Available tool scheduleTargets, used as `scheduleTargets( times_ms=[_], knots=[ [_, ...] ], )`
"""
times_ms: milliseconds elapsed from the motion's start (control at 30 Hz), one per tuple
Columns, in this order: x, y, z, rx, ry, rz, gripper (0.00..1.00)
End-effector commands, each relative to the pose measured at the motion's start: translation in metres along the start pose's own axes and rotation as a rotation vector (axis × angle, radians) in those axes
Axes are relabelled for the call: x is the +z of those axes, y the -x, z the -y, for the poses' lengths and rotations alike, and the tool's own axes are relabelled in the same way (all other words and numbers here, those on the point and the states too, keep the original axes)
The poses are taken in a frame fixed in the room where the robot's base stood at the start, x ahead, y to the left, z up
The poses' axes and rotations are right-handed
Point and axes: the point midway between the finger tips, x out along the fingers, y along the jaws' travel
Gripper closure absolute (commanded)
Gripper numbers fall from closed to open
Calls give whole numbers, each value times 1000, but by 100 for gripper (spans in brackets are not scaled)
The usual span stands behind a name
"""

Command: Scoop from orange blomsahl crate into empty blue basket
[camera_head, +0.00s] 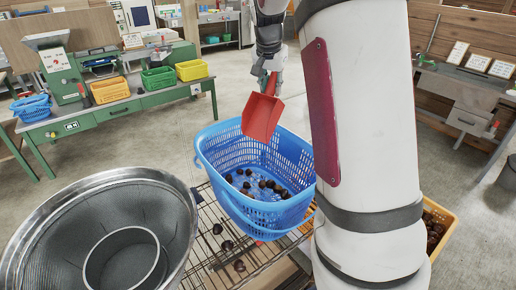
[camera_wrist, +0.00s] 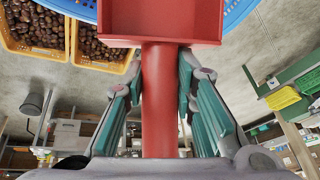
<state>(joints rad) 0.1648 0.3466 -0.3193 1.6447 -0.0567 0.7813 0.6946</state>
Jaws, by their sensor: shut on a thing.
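My gripper (camera_head: 268,78) is shut on the handle of a red scoop (camera_head: 262,117). In the wrist view the handle (camera_wrist: 160,105) stands between the teal finger pads. The scoop hangs above the blue basket (camera_head: 217,148) with its pan tilted down; no chestnuts show in it. Several dark chestnuts (camera_head: 266,184) lie on the basket floor. An orange crate (camera_head: 449,214) of chestnuts shows partly behind my arm at the lower right. The wrist view shows two orange crates (camera_wrist: 72,45) full of chestnuts at the upper left.
A large metal sieve bowl (camera_head: 60,213) stands left of the basket. A wire rack (camera_head: 208,243) under the basket has a few loose chestnuts (camera_head: 227,245). A green bench (camera_head: 120,107) with small coloured baskets (camera_head: 158,78) stands behind. The floor between is clear.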

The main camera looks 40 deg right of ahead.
Motion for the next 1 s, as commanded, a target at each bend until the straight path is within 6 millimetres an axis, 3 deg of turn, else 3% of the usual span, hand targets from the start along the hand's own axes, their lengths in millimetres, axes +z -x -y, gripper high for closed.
scheduleTargets(
  times_ms=[700,1000],
  knots=[
    [-38,-55,-12,-38,-66,387,100],
    [-43,-63,-14,-46,-76,465,100]
  ],
)
